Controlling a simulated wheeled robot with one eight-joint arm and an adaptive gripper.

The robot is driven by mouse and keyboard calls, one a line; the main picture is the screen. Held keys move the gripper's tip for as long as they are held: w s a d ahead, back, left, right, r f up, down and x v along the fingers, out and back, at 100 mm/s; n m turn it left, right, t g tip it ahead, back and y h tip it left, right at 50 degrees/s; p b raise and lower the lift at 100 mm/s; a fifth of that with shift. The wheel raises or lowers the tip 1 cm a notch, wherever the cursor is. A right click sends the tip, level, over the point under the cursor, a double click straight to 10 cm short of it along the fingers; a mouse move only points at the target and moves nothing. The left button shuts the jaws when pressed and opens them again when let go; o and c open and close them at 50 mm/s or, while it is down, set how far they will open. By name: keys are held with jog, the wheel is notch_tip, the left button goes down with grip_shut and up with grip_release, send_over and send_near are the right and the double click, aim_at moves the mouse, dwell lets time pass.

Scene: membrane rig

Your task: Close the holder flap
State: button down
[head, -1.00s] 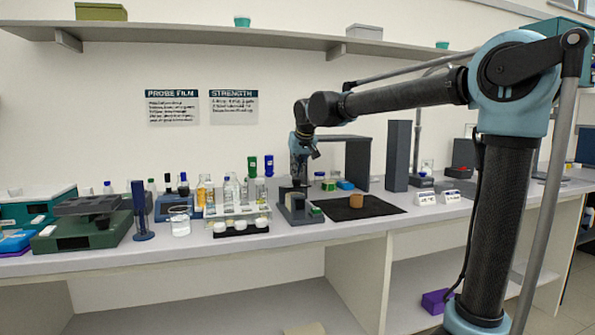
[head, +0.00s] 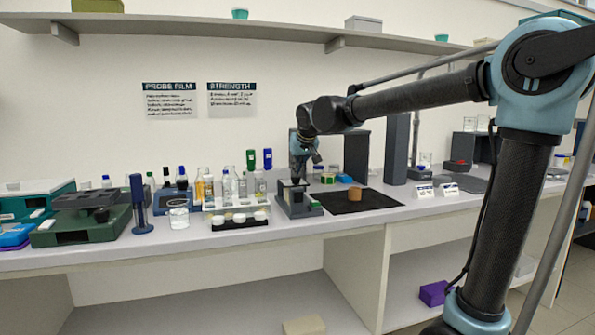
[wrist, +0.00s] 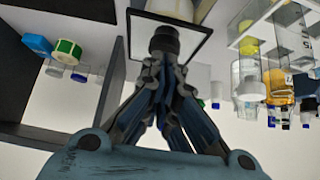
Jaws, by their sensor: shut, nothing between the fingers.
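The grey holder (head: 297,207) stands on the bench left of the black mat. My gripper (head: 298,182) points down right over it, with its fingers together and nothing between them. In the wrist view, my gripper's fingertips (wrist: 163,62) are next to a dark round knob-like part (wrist: 164,39), and I cannot tell whether they touch. Behind them is a pale panel with a dark frame (wrist: 193,42), which looks like the holder flap. My fingers cover part of it, and its angle is unclear. In the head view, the gripper hides much of the holder's top.
A brown cylinder (head: 354,193) stands on the black mat (head: 375,203). A rack with bottles and white cups (head: 235,212) is close on the left. A dark upright panel (head: 357,155) and a tall dark block (head: 395,150) stand behind and to the right.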

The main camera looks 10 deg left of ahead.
jog(key=shift+r, duration=0.95)
notch_tip(320, 180, up, 4)
jog(key=shift+d+f, duration=0.1)
jog(key=shift+f, duration=0.1)
jog(key=s+f+v, duration=0.1)
jog(key=v, duration=0.8)
jog(key=s+d+f+m+g+h, duration=0.1)
jog(key=s+d+f, duration=0.1)
jog(key=d+f, duration=0.55)
jog(key=s+d+f+m+h, duration=0.15)
jog(key=d+f, duration=0.25)
jog(key=d, duration=0.7)
jog(key=s+d+f+m+g+h, duration=0.1)
jog(key=s+d+f, duration=0.1)
jog(key=d+f, duration=0.55)
jog(key=s+d+f+m+g, duration=0.1)
jog(key=s+d+f, duration=0.6)
jog(key=s+f, duration=0.2)
jog(key=s+d+f+m+g, duration=0.1)
jog(key=s+d+f, duration=0.7)
jog(key=f, duration=0.4)
jog(key=shift+s+g+h, duration=0.3)
jog(key=shift+s+h, duration=0.05)
jog(key=shift+s, duration=0.05)
jog(key=shift+w+f+m, duration=0.1)
jog(key=shift+f+m, duration=0.05)
jog(key=shift+m, duration=0.1)
